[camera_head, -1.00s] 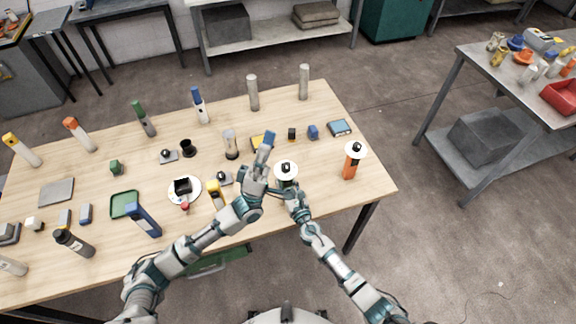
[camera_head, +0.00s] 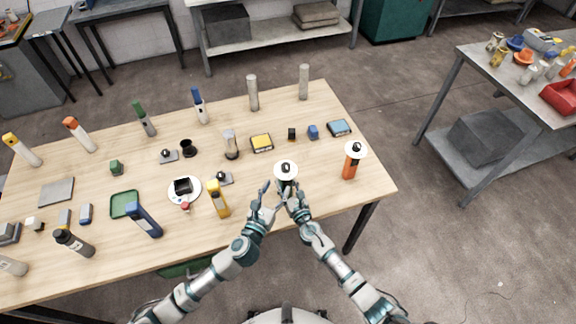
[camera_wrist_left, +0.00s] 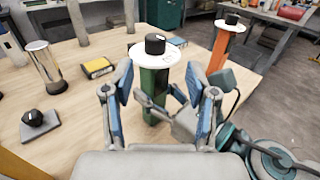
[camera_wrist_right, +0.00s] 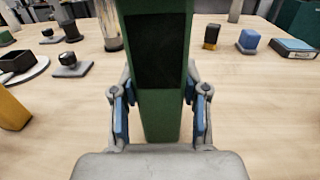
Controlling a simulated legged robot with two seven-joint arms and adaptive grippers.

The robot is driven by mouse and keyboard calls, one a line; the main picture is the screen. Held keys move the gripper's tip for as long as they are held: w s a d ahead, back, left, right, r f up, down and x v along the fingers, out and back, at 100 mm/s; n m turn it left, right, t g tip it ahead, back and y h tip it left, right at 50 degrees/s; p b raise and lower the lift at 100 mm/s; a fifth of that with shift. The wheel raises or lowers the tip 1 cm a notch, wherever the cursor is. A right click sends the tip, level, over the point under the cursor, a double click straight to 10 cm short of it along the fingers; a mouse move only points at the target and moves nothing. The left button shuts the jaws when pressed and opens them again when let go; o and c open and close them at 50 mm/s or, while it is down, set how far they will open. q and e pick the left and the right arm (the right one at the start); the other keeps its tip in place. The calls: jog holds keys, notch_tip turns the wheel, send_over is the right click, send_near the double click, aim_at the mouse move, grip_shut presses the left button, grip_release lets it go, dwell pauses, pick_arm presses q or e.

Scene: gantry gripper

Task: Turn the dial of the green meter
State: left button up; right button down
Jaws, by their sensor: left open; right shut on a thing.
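The green meter (camera_wrist_left: 157,82) stands upright on the table, with a white round disc and a black dial (camera_wrist_left: 155,44) on top. In the head view its white top (camera_head: 286,172) shows and most of its body is hidden by my grippers. In the right wrist view its green body (camera_wrist_right: 185,80) fills the middle. My right gripper (camera_wrist_right: 160,115) is shut on the body of the green meter, one blue-padded finger on each side. My left gripper (camera_wrist_left: 160,95) is open, with the meter beyond and between its fingers; I see no contact with the dial.
An orange meter (camera_head: 351,165) with a similar white top stands to the right. A yellow upright device (camera_head: 218,199) stands to the left. A yellow-black box (camera_head: 262,143) and small blocks lie behind. The wooden table's right front corner (camera_head: 372,190) is clear.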

aim_at(286, 171)
pick_arm(q)
jog(key=x, duration=1)
